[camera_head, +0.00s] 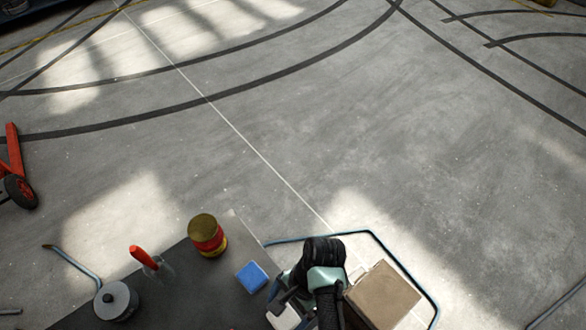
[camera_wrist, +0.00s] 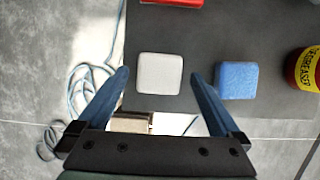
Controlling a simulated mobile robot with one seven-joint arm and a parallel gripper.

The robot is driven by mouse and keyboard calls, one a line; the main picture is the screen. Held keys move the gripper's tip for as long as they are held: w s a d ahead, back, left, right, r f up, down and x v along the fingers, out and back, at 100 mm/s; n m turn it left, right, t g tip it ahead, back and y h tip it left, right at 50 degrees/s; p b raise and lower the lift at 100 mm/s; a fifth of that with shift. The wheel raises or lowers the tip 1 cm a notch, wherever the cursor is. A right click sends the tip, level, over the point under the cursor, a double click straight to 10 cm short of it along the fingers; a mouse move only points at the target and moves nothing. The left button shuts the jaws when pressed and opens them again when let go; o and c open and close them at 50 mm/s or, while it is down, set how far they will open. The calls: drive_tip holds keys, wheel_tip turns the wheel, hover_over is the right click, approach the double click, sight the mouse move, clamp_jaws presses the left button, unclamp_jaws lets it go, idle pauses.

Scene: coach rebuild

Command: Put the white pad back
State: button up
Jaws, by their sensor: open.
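The white pad (camera_wrist: 160,73) lies flat on a dark grey tabletop (camera_wrist: 215,35) in the wrist view. My gripper (camera_wrist: 160,76) is open, with its two blue fingers spread to the left and right of the pad and the pad seen between their tips. I cannot tell from this view how high the fingers are above it. In the head view my arm covers the table's corner, and I cannot tell the pad from my gripper's pale parts there.
A blue pad (camera_head: 252,277) lies close to my right finger. A red and yellow tin (camera_head: 207,236), a red-handled scraper (camera_head: 147,260) and a grey pot (camera_head: 116,301) stand farther left. A brown box (camera_head: 382,295) is right of my arm. A blue hose (camera_head: 405,275) lies on the floor.

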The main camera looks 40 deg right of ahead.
drive_tip(key=v, duration=0.8)
drive_tip(key=shift+r, duration=0.15)
drive_tip(key=shift+d, duration=0.1)
